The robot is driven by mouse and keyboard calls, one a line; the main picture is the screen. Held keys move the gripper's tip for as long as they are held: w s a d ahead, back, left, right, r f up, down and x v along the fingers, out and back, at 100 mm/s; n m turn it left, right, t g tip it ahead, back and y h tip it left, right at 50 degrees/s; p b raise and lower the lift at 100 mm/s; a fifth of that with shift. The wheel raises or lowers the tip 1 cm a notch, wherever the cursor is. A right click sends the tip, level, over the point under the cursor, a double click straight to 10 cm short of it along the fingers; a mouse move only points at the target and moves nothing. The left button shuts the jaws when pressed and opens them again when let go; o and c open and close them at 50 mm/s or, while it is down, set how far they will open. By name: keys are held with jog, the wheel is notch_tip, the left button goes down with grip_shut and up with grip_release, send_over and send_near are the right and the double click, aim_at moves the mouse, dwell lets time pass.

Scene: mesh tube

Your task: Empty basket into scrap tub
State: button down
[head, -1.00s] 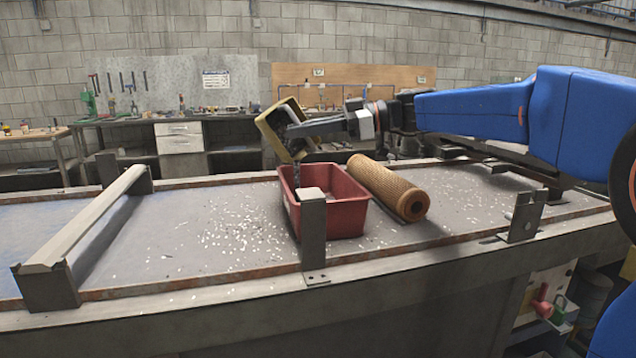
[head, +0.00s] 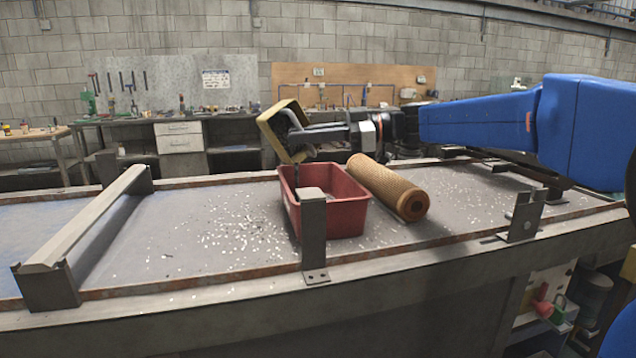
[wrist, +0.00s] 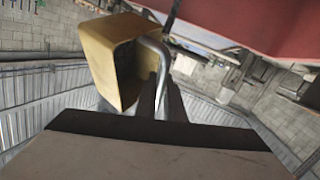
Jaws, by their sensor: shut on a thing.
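My gripper (head: 306,135) is shut on the basket, a yellow box-like container (head: 274,118) with a bent grey metal handle. In the head view the basket is tipped steeply on its side above the red scrap tub (head: 345,215), over the tub's back left part. In the wrist view the basket (wrist: 112,55) hangs beyond my fingers (wrist: 166,95), with the handle between them. Its inside looks bare in the part that shows. The red tub (wrist: 270,22) fills the top right there. The tub's floor is hidden in the head view by its wall and a post.
A brown perforated mesh tube (head: 388,188) lies right beside the tub. A grey upright bracket (head: 314,235) stands in front of the tub. A long grey rail (head: 85,220) crosses the bench at left. Small pale chips are scattered over the bench top (head: 190,255).

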jog(key=shift+s+d+f+n, duration=0.1)
jog(key=shift+s+f+n, duration=0.05)
jog(key=shift+f+n, duration=0.15)
jog(key=shift+s+f+y, duration=0.1)
jog(key=shift+f+y, duration=0.1)
jog(key=shift+y, duration=0.1)
jog(key=shift+f, duration=0.1)
jog(key=shift+s+d+f+n+y, duration=0.2)
jog(key=shift+f+n+y, duration=0.1)
jog(key=shift+f+n, duration=0.3)
jog(key=shift+s+r+n, duration=0.1)
jog(key=shift+s+n, duration=0.05)
jog(key=shift+n, duration=0.25)
jog(key=shift+s+d+r+n+y+p, duration=0.15)
jog(key=shift+s+r+n+y+p, duration=0.1)
jog(key=shift+n+y, duration=0.2)
jog(key=shift+s+d+r+n+y+p, duration=0.1)
jog(key=shift+n+y+p, duration=0.1)
jog(key=shift+n+y, duration=0.25)
jog(key=shift+s+r+n, duration=0.1)
jog(key=shift+r+n, duration=0.05)
jog(key=shift+n, duration=0.15)
